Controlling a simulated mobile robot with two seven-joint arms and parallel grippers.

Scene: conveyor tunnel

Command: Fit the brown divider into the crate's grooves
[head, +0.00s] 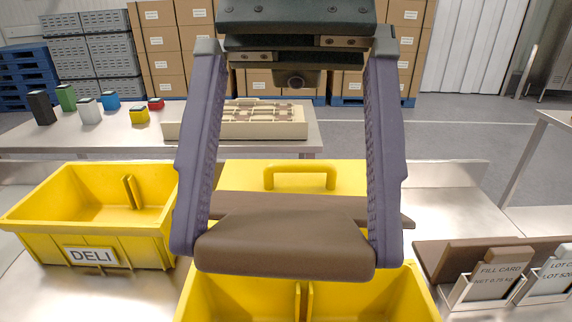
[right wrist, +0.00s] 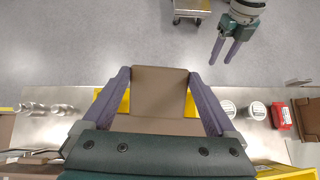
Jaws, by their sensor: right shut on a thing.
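My right gripper (head: 287,240) is shut on the brown divider (head: 285,255), one purple finger on each side. The divider is held above the front yellow crate (head: 420,300). Its broad face also shows between the fingers in the right wrist view (right wrist: 160,92). My left gripper (right wrist: 222,52) shows only in the right wrist view, open and empty, away over the floor.
A yellow DELI crate (head: 91,256) stands at left. A yellow piece with a handle (head: 300,172) is behind the divider. Brown panels and card holders (head: 497,278) are at right. A back table (head: 60,140) holds small coloured containers and a beige tray (head: 180,124).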

